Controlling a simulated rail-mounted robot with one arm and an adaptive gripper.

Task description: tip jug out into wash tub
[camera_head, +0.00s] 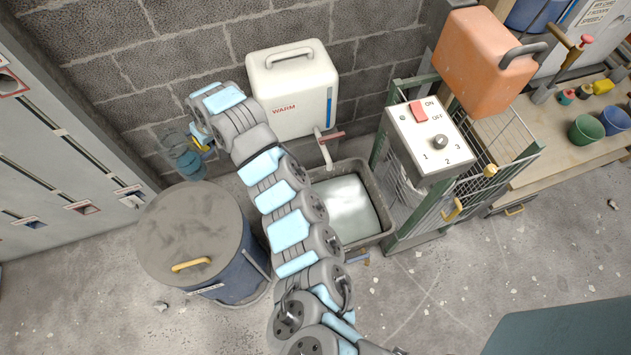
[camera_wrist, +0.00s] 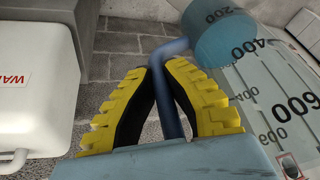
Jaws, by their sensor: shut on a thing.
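My gripper (camera_head: 203,145) is at the far end of my arm, behind the lidded drum and left of the white tank. In the wrist view its yellow-backed fingers (camera_wrist: 155,68) are shut on the blue handle of the jug (camera_wrist: 265,85). The jug is see-through with printed marks, and blue-green near its 200 mark. In the head view the jug (camera_head: 187,160) is held near the back wall, clear of the tub; its exact tilt is hard to tell. The grey wash tub (camera_head: 387,212) stands right of my arm with pale liquid in it; my arm covers its left part.
The white WARM tank (camera_head: 292,95), with a tap (camera_head: 325,148), stands behind the tub. The lidded drum (camera_head: 195,235) is left of my arm. A switch box (camera_head: 430,138) on a green frame and an orange canister (camera_head: 485,62) stand to the right. Front floor is open.

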